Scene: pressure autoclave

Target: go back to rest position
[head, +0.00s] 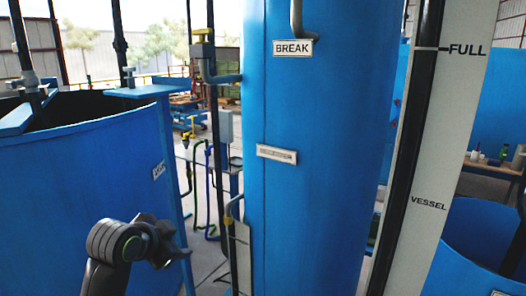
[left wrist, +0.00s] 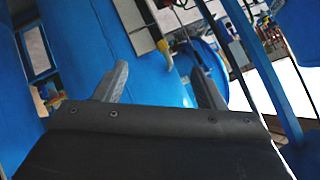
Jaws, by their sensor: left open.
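My left arm rises from the bottom left of the head view, in front of the blue open tank and left of the tall blue vessel. Its gripper (head: 172,248) is small and partly hidden behind the wrist there. In the left wrist view the left gripper (left wrist: 158,76) shows two grey fingers spread apart with nothing between them. Blue tank walls and a yellow valve handle (left wrist: 165,55) lie beyond the fingers; I cannot tell any contact. My right gripper does not show in either view.
The tall blue vessel (head: 315,200) with a BREAK label (head: 293,48) fills the middle. An open blue tank (head: 85,165) stands left. Vertical pipes and a valve (head: 203,48) run between them. A white FULL/VESSEL gauge board (head: 428,170) stands right. Another blue tank (head: 480,245) is lower right.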

